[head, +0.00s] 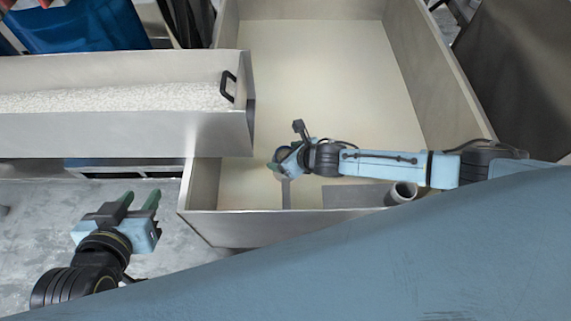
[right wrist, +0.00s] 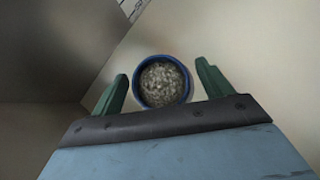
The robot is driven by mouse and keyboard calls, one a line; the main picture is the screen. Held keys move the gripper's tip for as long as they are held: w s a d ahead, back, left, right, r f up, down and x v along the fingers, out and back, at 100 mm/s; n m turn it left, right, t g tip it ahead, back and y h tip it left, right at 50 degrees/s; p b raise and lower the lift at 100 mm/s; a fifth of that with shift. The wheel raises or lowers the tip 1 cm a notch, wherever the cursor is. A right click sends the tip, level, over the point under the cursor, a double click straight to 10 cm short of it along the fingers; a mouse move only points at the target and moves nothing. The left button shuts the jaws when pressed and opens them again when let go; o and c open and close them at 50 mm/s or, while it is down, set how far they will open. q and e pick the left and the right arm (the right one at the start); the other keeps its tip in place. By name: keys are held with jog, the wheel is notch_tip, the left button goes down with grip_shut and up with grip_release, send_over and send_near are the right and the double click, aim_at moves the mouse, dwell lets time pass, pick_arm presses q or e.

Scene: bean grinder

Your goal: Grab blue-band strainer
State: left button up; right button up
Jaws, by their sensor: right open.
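The blue-band strainer (right wrist: 162,82) shows in the right wrist view as a round thing with a blue rim and a grainy grey inside. It lies between the two green fingers of my right gripper (right wrist: 163,72), with a visible gap on each side. In the head view my right gripper (head: 282,161) is inside the near left part of the metal bin. It hides most of what is under it there. My left gripper (head: 139,200) is open and empty, over the grey floor at lower left.
The large metal bin (head: 310,60) has high walls around my right gripper. A tray of white grains (head: 110,101) with a black handle (head: 228,86) overlaps its left side. A grey cylinder (head: 400,193) stands by the near wall. The bin's far floor is clear.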

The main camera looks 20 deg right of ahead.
jog(key=c, duration=1.1)
jog(key=shift+c, duration=0.2)
